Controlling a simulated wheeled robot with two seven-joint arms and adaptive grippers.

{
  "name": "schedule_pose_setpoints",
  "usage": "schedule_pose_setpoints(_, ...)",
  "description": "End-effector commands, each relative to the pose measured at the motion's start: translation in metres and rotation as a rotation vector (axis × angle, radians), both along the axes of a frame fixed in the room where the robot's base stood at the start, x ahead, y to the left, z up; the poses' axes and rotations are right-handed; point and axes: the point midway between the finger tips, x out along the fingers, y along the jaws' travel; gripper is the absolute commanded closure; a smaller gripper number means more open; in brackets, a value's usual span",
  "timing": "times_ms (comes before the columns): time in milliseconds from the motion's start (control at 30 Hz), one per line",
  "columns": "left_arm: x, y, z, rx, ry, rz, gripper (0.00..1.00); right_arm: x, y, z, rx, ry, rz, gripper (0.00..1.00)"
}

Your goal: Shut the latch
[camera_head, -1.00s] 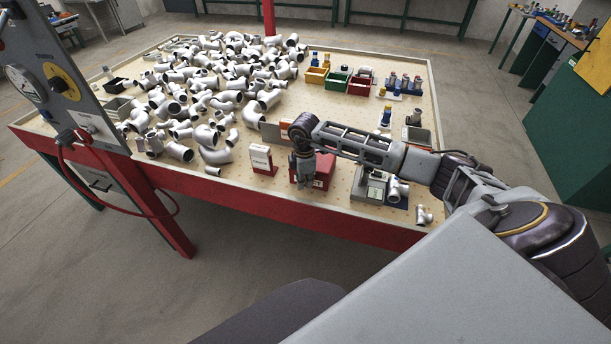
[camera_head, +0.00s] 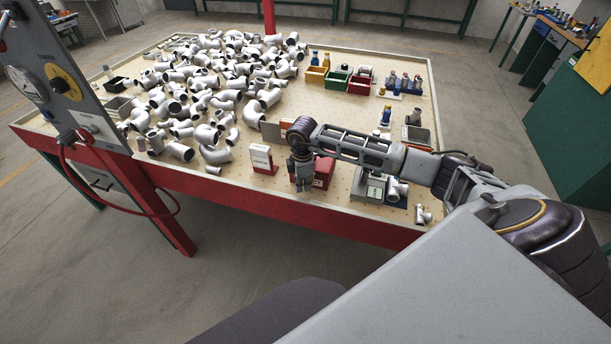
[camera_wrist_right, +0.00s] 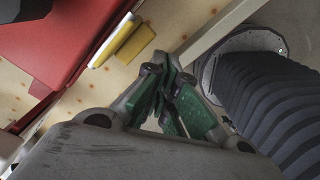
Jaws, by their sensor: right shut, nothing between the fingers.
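A red box (camera_head: 324,172) stands near the front edge of the table, partly hidden behind my right gripper (camera_head: 303,188). In the right wrist view the red box (camera_wrist_right: 75,40) fills the upper left. A yellow bar (camera_wrist_right: 135,43) and a pale yellow-edged strip lie along its side; they may be the latch, but I cannot tell its position. My right gripper (camera_wrist_right: 168,85) has its green-padded fingers together, empty, close beside the yellow bar and apart from it in the picture. My left gripper is not in view.
A white-and-red stand (camera_head: 262,158) is left of the box, and a grey device (camera_head: 370,188) is to its right. Many pale pipe castings (camera_head: 215,95) cover the table's left and middle. Small coloured bins (camera_head: 338,78) stand at the back. The table has a red front edge (camera_head: 250,203).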

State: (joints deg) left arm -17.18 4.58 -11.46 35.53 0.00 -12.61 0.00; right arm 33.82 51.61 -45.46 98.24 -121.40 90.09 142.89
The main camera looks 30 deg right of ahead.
Motion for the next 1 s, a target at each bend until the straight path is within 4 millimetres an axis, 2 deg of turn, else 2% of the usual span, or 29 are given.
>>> schedule_pose_setpoints(1000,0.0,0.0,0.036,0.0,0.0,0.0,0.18,0.0,0.0,0.051,0.0,-0.001,0.0,1.0)
